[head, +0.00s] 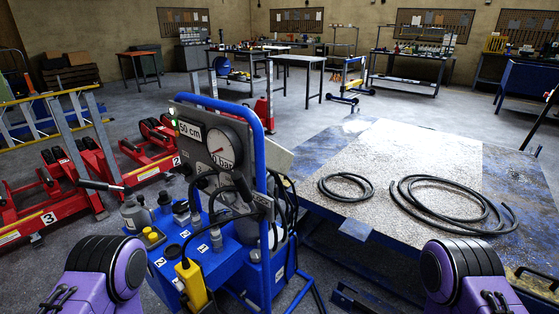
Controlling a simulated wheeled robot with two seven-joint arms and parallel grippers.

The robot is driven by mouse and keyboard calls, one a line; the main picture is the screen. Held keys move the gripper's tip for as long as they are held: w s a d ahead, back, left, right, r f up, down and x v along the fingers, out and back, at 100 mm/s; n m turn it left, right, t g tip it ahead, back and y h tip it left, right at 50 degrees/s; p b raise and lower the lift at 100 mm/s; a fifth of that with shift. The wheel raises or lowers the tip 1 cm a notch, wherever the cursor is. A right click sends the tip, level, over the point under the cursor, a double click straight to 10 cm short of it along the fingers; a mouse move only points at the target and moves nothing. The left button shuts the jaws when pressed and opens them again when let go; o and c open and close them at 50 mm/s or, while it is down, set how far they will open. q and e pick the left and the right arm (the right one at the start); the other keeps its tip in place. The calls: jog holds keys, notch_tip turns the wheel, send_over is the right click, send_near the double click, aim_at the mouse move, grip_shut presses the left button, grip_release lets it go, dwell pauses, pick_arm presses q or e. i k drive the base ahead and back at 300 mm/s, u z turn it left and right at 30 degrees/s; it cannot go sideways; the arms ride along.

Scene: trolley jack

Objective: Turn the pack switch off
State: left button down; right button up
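The blue hydraulic pack (265,265) stands in front of me, left of the picture's middle. Its upright grey panel (243,160) carries a "50 cm" plate (190,133) and a round gauge (222,148) marked "0 bar". A small green light (174,122) shows at the panel's upper left edge. I cannot make out for sure which part is the pack switch or how it is set. A yellow handset (191,284) hangs at the pack's front, and a small yellow-and-black box (152,237) sits at its left. Only purple links of my arms show at the bottom corners; neither gripper is in view.
A large blue-edged metal table (400,150) with black hose coils (346,187) stands right of the pack. Red numbered trolley jacks (45,200) stand at the left. Black hoses hang beside the panel. Open grey floor and workbenches (298,60) lie behind.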

aim_at(186, 170)
jog(key=z, duration=1.75)
jog(key=k, duration=0.25)
jog(key=u, duration=2.05)
jog(key=i, duration=0.5)
jog(key=z, duration=0.05)
